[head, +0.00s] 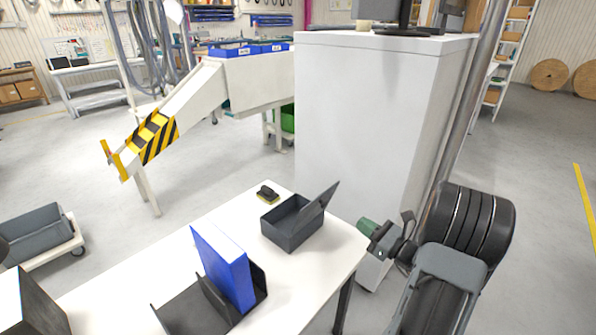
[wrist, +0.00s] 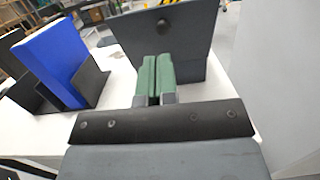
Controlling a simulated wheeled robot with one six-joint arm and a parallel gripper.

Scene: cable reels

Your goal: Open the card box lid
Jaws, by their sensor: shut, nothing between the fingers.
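The card box (head: 286,232) is dark grey and stands on the white table. Its lid (head: 318,204) is raised, standing up from the box's right side and leaning to the right, so the box's inside shows. In the wrist view the lid (wrist: 190,32) is a broad dark panel with a round black knob (wrist: 163,25). My gripper (head: 367,227) has green fingertips and is to the right of the lid, beyond the table's right edge, with a gap between them in the head view. In the wrist view my gripper (wrist: 155,78) is shut and empty, in front of the lid.
A blue binder (head: 222,265) stands in a dark holder (head: 255,285) at the table's front. A small dark block with a yellowish base (head: 267,194) lies behind the box. A tall white cabinet (head: 365,115) stands close behind the table's right end. Bare white tabletop (head: 335,245) lies right of the box.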

